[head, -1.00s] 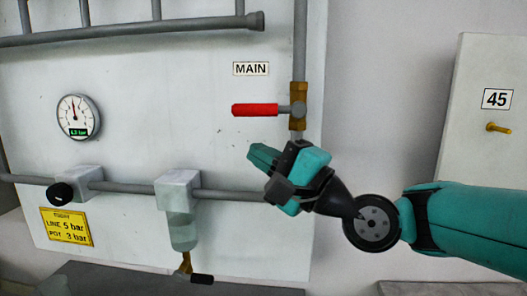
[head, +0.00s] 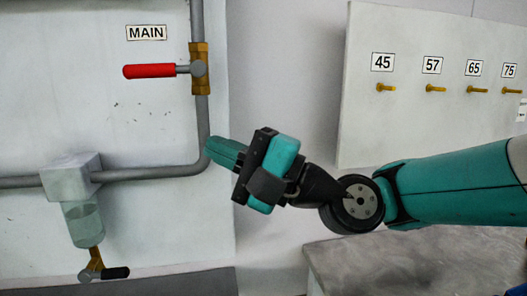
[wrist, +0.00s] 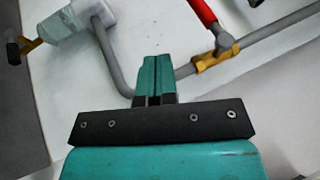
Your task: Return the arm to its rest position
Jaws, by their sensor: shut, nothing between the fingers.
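My gripper (head: 213,146) is at the middle of the head view, teal and black, pointing left. Its tip overlaps the bend of the grey pipe below the MAIN valve in the picture; I cannot tell the gap. In the wrist view the two teal fingers (wrist: 155,77) are together with nothing between them. The MAIN valve's red handle (head: 150,71) lies horizontal, across the upright pipe. It also shows in the wrist view (wrist: 203,12).
A white panel carries the grey pipe (head: 150,174) and a clear filter bowl (head: 83,224) with a small black-handled drain valve. At right, a board (head: 400,128) has brass pegs labelled 45, 57, 65 and 75. A grey bench top (head: 345,262) lies below the arm.

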